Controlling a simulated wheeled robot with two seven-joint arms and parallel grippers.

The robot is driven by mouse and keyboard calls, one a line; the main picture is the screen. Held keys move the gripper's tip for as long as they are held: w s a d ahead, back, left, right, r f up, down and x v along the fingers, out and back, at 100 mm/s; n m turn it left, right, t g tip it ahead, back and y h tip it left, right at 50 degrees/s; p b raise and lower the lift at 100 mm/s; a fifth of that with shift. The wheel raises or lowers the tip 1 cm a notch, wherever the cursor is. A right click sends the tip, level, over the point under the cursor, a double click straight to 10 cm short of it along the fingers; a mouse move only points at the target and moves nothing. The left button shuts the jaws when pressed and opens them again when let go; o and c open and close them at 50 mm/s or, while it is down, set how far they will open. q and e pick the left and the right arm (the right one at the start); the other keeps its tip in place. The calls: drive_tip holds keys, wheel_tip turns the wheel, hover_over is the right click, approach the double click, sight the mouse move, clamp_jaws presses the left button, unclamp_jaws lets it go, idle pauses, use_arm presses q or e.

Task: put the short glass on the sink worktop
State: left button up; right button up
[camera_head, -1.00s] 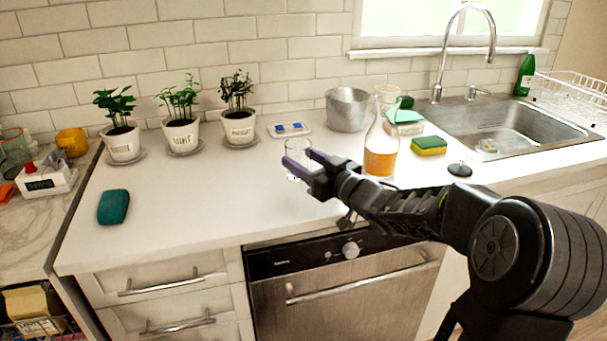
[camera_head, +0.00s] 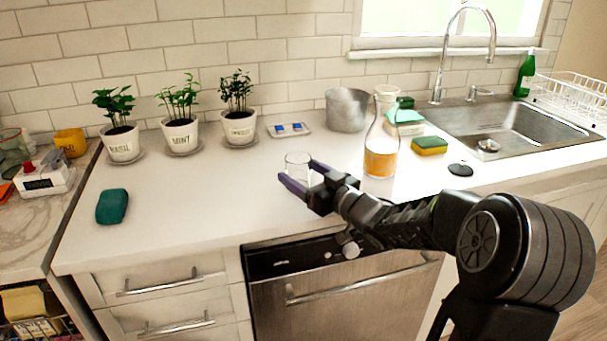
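The short glass (camera_head: 297,159) is clear and stands upright on the white sink worktop (camera_head: 225,190), left of the carafe. My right gripper (camera_head: 297,170) reaches in from the right, its purple fingers spread apart. The fingers are open at the near side of the glass, and its lower part shows in the gap between the fingertips. I cannot tell whether a finger still touches the glass. My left gripper is not in view.
A carafe (camera_head: 380,160) of amber liquid stands right of my gripper. A metal pot (camera_head: 346,110), a scale (camera_head: 289,130) and three potted herbs (camera_head: 182,135) stand behind. A teal object (camera_head: 112,206) lies at left. The worktop's middle left is clear. The sink (camera_head: 500,125) is at right.

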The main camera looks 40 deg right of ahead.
drive_tip(key=shift+r, duration=0.15)
drive_tip(key=shift+s+r, duration=0.1)
drive_tip(key=s, duration=1.1)
drive_tip(key=shift+s+d+p, duration=0.35)
drive_tip(key=shift+s, duration=0.05)
